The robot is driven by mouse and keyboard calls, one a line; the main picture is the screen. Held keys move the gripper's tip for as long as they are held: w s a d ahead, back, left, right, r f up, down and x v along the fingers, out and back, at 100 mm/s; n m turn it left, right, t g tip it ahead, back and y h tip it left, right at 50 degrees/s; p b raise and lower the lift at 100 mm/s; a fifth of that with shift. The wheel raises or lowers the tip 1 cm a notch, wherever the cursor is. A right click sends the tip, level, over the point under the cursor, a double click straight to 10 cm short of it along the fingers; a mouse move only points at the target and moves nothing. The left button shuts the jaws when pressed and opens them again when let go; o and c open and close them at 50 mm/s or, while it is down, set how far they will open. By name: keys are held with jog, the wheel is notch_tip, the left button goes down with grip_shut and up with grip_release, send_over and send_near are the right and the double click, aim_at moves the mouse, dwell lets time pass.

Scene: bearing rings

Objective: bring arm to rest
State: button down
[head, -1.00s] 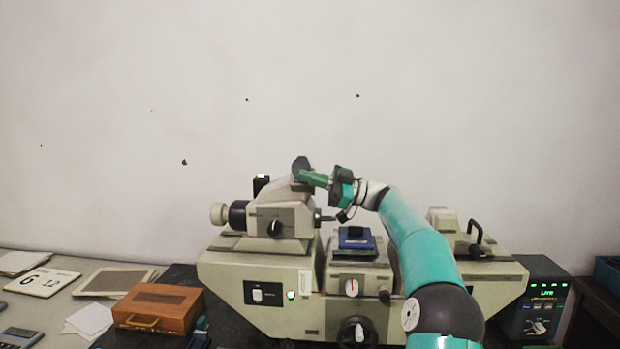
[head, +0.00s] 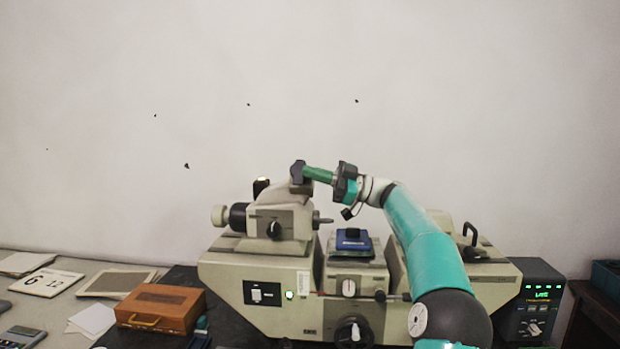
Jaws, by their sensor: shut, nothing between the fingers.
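My gripper (head: 300,172) is at the end of my teal arm, in the middle of the head view. It points left and hangs in the air in front of the upper part of a beige measuring machine (head: 225,291). Its dark fingertips are together, with nothing seen between them. A small blue block with a black top (head: 353,240) sits on the machine's centre stage, below and right of the gripper. My arm hides part of the machine's right side.
A wooden box (head: 160,307) lies on the dark mat at left, with cards and a calculator (head: 20,337) beyond it. A black display unit (head: 541,300) stands at right. The machine's left head (head: 285,218) rises just below my gripper. The air above is clear.

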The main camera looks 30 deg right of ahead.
jog(key=w+v, duration=0.1)
jog(key=v, duration=0.7)
jog(key=shift+d+r, duration=0.2)
jog(key=shift+d, duration=0.3)
jog(key=shift+w, duration=0.1)
